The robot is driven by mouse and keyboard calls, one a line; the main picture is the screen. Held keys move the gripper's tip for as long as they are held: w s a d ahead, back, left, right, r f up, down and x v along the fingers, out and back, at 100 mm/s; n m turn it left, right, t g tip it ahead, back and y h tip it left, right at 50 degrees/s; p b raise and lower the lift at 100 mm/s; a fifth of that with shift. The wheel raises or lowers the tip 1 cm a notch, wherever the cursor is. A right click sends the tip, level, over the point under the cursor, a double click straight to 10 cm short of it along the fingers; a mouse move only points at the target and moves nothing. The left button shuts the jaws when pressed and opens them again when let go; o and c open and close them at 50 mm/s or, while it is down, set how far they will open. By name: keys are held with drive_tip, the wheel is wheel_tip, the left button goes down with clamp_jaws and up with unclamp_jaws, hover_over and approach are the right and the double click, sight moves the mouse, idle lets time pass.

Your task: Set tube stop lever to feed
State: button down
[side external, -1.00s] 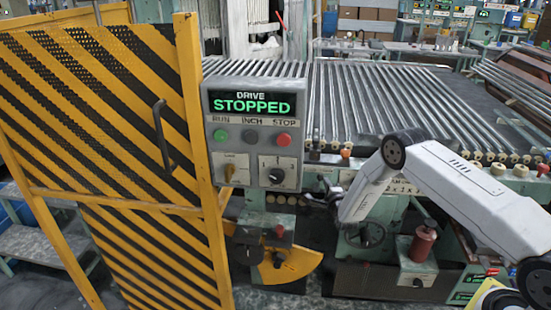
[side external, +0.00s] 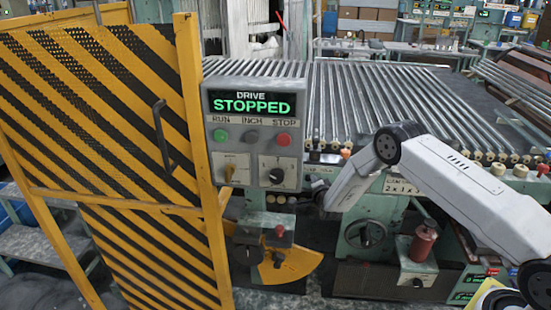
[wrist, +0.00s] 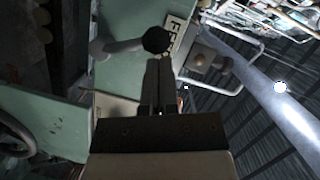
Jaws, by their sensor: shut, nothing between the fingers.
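The stop lever shows in the wrist view as a pale arm (wrist: 118,46) ending in a black ball knob (wrist: 157,40). A white label plate (wrist: 174,32) beside the knob carries partly hidden lettering that starts with F. My gripper (wrist: 159,62) is shut and empty, with its fingertips right at the knob; I cannot tell if they touch it. In the side view my gripper (side external: 319,188) is just right of the control panel's lower part, in front of the green machine. I cannot make out the lever there.
The control panel (side external: 253,70) reads DRIVE STOPPED and has buttons and rotary switches. A yellow-black striped gate (side external: 100,120) stands at the left. Glass tubes (side external: 370,95) lie on the bed behind.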

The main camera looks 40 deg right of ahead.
drive_tip(key=shift+s, duration=0.15)
idle(0.5)
drive_tip(key=d+r+v, duration=0.1)
drive_tip(key=d+v, duration=0.1)
drive_tip(key=v, duration=1)
drive_tip(key=shift+s+r, duration=0.45)
drive_tip(key=shift+s, duration=0.2)
drive_tip(key=shift+a, duration=0.2)
drive_tip(key=s+a+r+n+g+y, duration=0.55)
drive_tip(key=a+r+n, duration=0.2)
drive_tip(key=n, duration=0.25)
drive_tip(key=s+a+r+n+g+y, duration=0.1)
drive_tip(key=s+a+r+n+g, duration=0.1)
drive_tip(key=s, duration=0.6)
drive_tip(key=s+a+r+n+g+y, duration=0.1)
drive_tip(key=s+a+r+n+g, duration=0.1)
drive_tip(key=s+n+g, duration=0.2)
drive_tip(key=shift+s+a+n, duration=0.2)
drive_tip(key=shift+s+n, duration=1.3)
drive_tip(key=shift+s, duration=1.1)
